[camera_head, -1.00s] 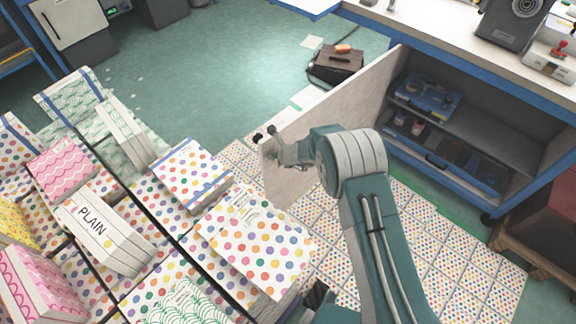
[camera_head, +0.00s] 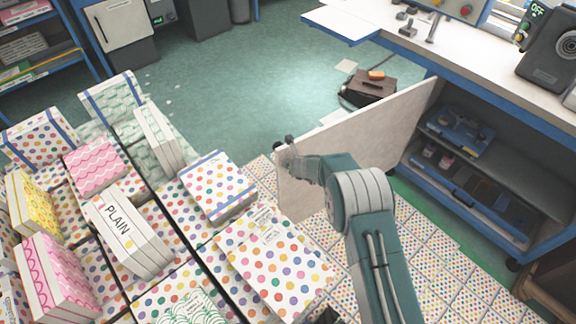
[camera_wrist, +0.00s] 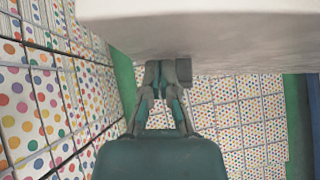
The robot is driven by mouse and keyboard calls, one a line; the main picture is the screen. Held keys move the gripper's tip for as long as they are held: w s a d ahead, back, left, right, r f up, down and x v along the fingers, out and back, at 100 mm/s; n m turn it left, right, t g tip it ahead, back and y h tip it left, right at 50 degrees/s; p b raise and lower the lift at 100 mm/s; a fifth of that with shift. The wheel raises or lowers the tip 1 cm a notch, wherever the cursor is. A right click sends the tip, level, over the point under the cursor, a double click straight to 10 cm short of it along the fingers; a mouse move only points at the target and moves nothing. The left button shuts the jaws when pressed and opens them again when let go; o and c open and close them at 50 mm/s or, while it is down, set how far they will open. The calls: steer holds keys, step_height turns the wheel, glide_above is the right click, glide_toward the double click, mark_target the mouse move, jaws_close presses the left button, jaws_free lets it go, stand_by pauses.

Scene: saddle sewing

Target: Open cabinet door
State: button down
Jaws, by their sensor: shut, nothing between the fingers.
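The cabinet door (camera_head: 385,122) is a pale panel that stands swung wide out from the blue cabinet under the white worktop. The cabinet inside (camera_head: 480,165) shows open, with shelves. My gripper (camera_head: 287,152) is at the door's free end, on the near face. In the wrist view my gripper (camera_wrist: 166,72) has its fingers together just below the pale door (camera_wrist: 215,40), which fills the top. Nothing shows between the fingers. I cannot tell whether the fingertips touch the door.
Shelves hold a blue tool case (camera_head: 460,132) and small jars. Stacked dotted boxes (camera_head: 270,262) fill the left and come close below my arm. A brown bag (camera_head: 370,88) sits on the floor behind the door. The green floor (camera_head: 235,70) beyond is mostly clear.

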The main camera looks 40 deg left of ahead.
steer(key=v, duration=1.1)
steer(key=shift+d+r, duration=0.25)
steer(key=shift+d, duration=0.1)
steer(key=w+d+r+n, duration=0.1)
steer(key=d+r+n, duration=0.5)
steer(key=d+r, duration=0.6)
steer(key=w+d+r+n, duration=0.1)
steer(key=d+r+n, duration=0.5)
steer(key=d+r, duration=0.65)
steer(key=s+d+r+n+t+h, duration=0.1)
steer(key=s+d+r+n+h, duration=0.1)
steer(key=s+d, duration=0.4)
steer(key=s+d+r+n+t+h, duration=0.1)
steer(key=s+d+r+n+h, duration=0.2)
steer(key=s+d, duration=0.4)
steer(key=s+d+r+n+t+h, duration=0.1)
steer(key=s+d, duration=0.5)
steer(key=d, duration=0.9)
steer(key=r+n+h, duration=0.1)
steer(key=n+h, duration=0.1)
steer(key=n, duration=0.1)
steer(key=shift+s+d+r+h, duration=0.25)
steer(key=shift+d+r+h, duration=0.05)
steer(key=shift+r, duration=0.1)
steer(key=shift+s, duration=0.1)
